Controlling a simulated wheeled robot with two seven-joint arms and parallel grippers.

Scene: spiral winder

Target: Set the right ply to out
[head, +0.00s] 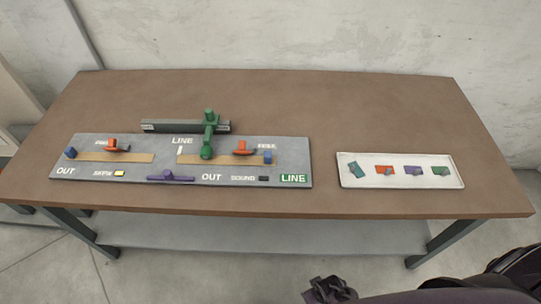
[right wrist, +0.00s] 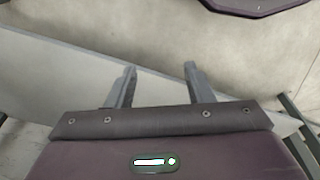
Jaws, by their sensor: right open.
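A grey panel (head: 130,179) lies on the table, with a tan strip on its left (head: 132,157) and a tan strip on its right (head: 198,159). A green upright part (head: 210,125) crosses a dark rail (head: 165,126) and reaches the right strip. Printed words read OUT and LINE; which part is the right ply is unclear. My right gripper (right wrist: 160,80) is open and empty, away from the panel. My left gripper is out of view.
A white tray (head: 350,183) on the right holds several small coloured pieces. A purple bar (head: 170,178) sits at the panel's front edge. The brown table (head: 320,115) is bare behind the tray and between tray and panel. A wall stands behind.

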